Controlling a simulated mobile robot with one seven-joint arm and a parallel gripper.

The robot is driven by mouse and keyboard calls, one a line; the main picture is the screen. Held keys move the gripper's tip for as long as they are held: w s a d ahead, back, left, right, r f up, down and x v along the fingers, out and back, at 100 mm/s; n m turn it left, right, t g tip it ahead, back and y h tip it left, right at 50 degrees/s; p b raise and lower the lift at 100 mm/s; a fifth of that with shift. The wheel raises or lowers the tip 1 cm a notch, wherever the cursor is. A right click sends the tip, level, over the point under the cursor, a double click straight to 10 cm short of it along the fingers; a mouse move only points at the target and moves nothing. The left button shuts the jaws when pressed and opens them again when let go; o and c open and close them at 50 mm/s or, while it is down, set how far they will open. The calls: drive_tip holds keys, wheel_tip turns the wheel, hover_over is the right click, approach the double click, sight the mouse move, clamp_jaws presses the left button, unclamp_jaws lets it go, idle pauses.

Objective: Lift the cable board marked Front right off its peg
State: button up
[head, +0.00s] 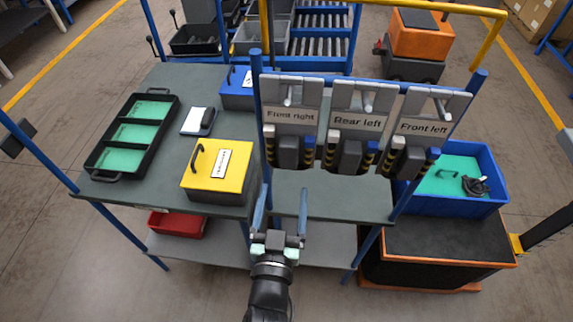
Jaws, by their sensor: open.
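The cable board marked Front right (292,115) hangs at the left end of the blue rack, upright, with dark connectors and yellow-black striped cables at its lower part. A peg with a light bracket shows at its top. Beside it hang the Rear left board (357,122) and, at the right end, the Front left board (424,127). My gripper (280,195) is open and empty, its two fingers pointing up in the picture, below the Front right board. It appears apart from the board; the depth between them is hard to tell.
A yellow box (218,172) stands on the grey table left of my gripper, near the rack's left post (258,100). A black tray (133,133) lies farther left. A blue bin (462,178) sits at the right. A red bin (178,223) is on the lower shelf.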

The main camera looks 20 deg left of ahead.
sight(289, 158)
drive_tip(key=p+x, duration=0.2)
drive_tip(key=x, duration=0.6)
drive_tip(key=shift+w, duration=0.15)
clamp_jaws()
drive_tip(key=shift+r, duration=0.2)
drive_tip(key=shift+r+p, duration=1)
drive_tip(key=shift+p, duration=0.1)
